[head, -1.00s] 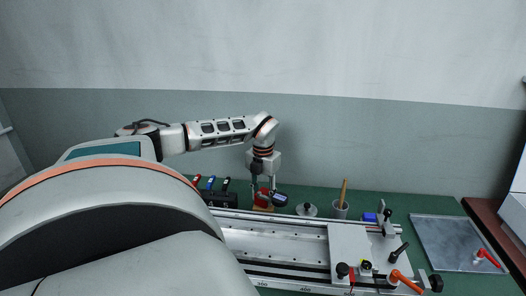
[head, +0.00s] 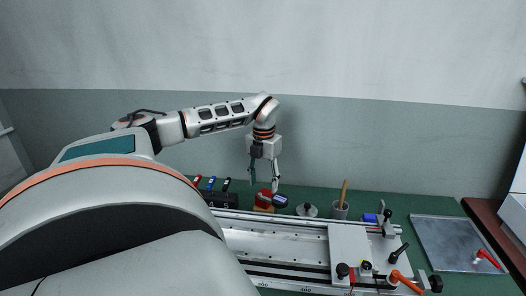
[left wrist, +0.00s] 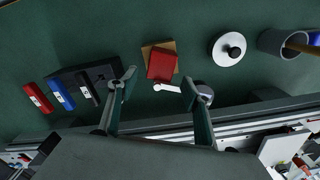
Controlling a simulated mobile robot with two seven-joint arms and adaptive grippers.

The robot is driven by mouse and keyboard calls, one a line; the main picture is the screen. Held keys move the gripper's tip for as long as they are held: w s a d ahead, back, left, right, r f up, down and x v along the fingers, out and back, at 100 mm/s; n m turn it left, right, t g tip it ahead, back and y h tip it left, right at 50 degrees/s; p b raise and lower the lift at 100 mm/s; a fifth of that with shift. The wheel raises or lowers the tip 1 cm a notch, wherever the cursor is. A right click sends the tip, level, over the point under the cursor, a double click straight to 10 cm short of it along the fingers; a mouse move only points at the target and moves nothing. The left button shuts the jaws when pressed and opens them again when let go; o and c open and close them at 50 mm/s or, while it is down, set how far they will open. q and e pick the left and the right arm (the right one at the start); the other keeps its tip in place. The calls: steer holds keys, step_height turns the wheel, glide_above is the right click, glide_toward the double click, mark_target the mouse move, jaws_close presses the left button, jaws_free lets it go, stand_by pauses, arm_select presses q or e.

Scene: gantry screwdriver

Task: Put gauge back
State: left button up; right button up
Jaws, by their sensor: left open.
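The gauge (head: 280,200), with a dark round face, lies on the green table beside a red block (head: 264,195). In the left wrist view the gauge (left wrist: 205,94) seems partly hidden behind one finger, with its pale stem (left wrist: 169,87) pointing toward the space between the fingers. The red block (left wrist: 161,65) sits on a tan wooden piece (left wrist: 150,47). My left gripper (head: 264,187) is open and empty, pointing down just above the gauge and block, apart from them. My right gripper is not in view.
A black holder (head: 220,199) with red, blue and black-handled tools stands left. A white round piece with a black knob (head: 307,210) and a grey cup (head: 340,210) stand right. A long metal rail (head: 275,232) with clamps runs in front.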

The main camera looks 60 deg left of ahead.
mark_target(263, 195)
arm_select(q)
step_height(263, 195, up, 6)
steer(key=p, duration=0.1)
steer(key=shift+d, duration=0.1)
stand_by(0.7)
